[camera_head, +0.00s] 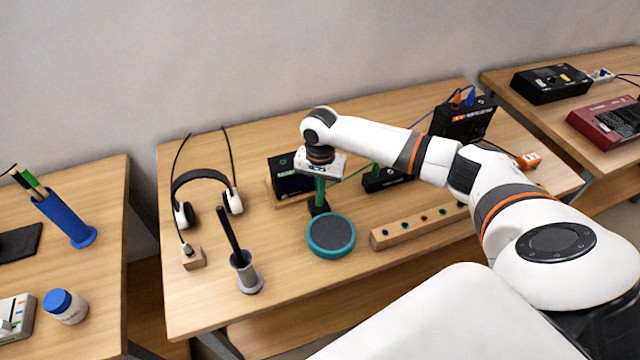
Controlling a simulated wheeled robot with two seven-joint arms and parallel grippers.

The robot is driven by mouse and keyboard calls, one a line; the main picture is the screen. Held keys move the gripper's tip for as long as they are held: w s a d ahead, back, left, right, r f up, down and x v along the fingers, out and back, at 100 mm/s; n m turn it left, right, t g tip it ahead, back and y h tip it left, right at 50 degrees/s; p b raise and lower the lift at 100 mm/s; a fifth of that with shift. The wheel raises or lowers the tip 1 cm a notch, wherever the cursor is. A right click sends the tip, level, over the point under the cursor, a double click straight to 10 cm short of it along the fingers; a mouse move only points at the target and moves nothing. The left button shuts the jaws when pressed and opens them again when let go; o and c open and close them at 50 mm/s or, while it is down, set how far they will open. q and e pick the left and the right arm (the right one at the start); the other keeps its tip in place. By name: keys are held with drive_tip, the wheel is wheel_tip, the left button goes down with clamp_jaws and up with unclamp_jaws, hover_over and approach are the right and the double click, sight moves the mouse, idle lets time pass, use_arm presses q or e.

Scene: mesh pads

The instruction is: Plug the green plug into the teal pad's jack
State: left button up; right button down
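The teal pad (331,236) is a round disc with a teal rim and a dark grey mesh top, lying on the middle table. My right gripper (319,190) points down just behind it. An upright green piece, seemingly the green plug (320,188), shows directly under the gripper's white body. A thin green cable runs from there to the right. A small black part (318,206) sits below the green piece at the pad's back edge; I cannot tell whether they touch. The fingers cannot be made out, nor any jack opening. My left gripper is not in view.
A headset (205,192) and a grey holder with a black stick (246,274) stand left of the pad. A wooden strip with several holes (420,226) lies to its right. Black boxes (290,177) stand behind. The table front below the pad is clear.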

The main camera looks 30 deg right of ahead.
drive_tip(key=shift+r+p, duration=1.5)
drive_tip(key=shift+p, duration=0.1)
drive_tip(key=shift+r, duration=0.45)
wheel_tip(320, 180, up, 11)
drive_tip(key=b, duration=0.2)
drive_tip(key=s+a+f+n+t+y, duration=0.2)
drive_tip(key=s+a+f+n, duration=0.7)
drive_tip(key=s+a+f, duration=0.55)
drive_tip(key=s+d+r+n+t+h, duration=0.2)
drive_tip(key=s+d+n, duration=0.1)
drive_tip(key=s, duration=1)
wheel_tip(320, 180, down, 28)
drive_tip(key=g+b, duration=0.2)
drive_tip(key=s+d+f+g+b, duration=0.1)
drive_tip(key=s+d+f, duration=0.1)
drive_tip(key=s+f, duration=1.5)
drive_tip(key=shift+d+f, duration=0.3)
drive_tip(key=shift+f, duration=0.1)
